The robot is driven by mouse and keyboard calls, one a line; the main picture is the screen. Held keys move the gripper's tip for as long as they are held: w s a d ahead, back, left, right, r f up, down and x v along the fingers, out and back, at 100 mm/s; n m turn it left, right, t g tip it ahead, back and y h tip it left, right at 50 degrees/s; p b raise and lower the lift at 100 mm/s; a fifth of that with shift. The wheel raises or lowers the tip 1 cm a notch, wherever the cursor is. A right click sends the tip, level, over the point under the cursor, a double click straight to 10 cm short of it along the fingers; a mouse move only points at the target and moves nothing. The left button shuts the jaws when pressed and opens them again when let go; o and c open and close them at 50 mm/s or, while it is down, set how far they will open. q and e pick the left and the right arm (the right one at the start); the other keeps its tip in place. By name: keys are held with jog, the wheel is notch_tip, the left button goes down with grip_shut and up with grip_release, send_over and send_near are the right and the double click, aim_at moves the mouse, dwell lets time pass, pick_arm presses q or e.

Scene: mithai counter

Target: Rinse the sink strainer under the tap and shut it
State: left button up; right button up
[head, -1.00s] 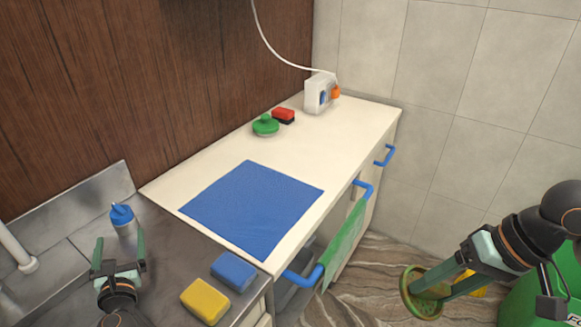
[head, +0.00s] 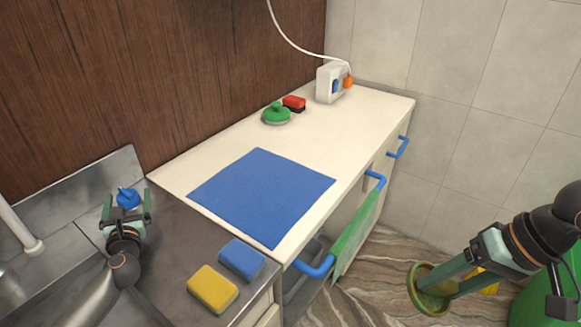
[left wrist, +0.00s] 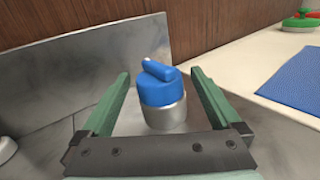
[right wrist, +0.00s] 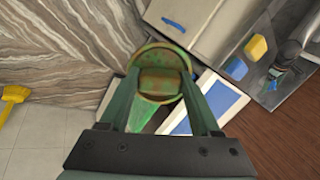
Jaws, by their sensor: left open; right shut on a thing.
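The sink strainer (head: 414,285), a round green-and-brass dish, is held in my right gripper (head: 436,287) above the floor at the right. In the right wrist view the strainer (right wrist: 160,58) sits between both fingers. A blue-topped steel cylinder (head: 128,197), which looks like the tap's control, stands on the steel sink deck. My left gripper (head: 127,208) is open with a finger on each side of it. The left wrist view shows this blue top (left wrist: 160,90) upright between the fingers, with gaps on both sides. A pale pipe (head: 18,230), possibly the spout, rises at the far left.
Yellow (head: 212,288) and blue (head: 242,259) sponges lie right of my left arm. A blue mat (head: 262,197) lies on the cream counter (head: 350,130). Blue handles (head: 315,267) and a green towel (head: 357,232) project from its front. A green bin (head: 530,305) stands lower right.

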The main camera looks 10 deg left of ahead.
aim_at(132, 190)
pick_arm(q)
jog(key=shift+b+x, duration=0.65)
jog(key=shift+x, duration=1.25)
pick_arm(e)
jog(key=shift+f, duration=0.9)
pick_arm(q)
jog(key=c, duration=1.4)
jog(key=shift+o, duration=0.2)
jog(key=shift+r+m+t+h+p, duration=0.1)
jog(key=shift+m+t+h+p, duration=0.2)
jog(key=shift+m+h+p, duration=0.3)
pick_arm(e)
jog(key=shift+r, duration=0.5)
pick_arm(q)
jog(key=shift+w+d+m+t+h, duration=0.1)
jog(key=shift+d+m+t+h, duration=0.15)
jog(key=shift+m+h, duration=0.5)
jog(key=shift+d+m+t+h, duration=0.1)
jog(key=shift+m+t+h, duration=0.25)
jog(key=shift+h, duration=0.8)
jog(key=o, duration=1.4)
jog(key=shift+c, duration=0.2)
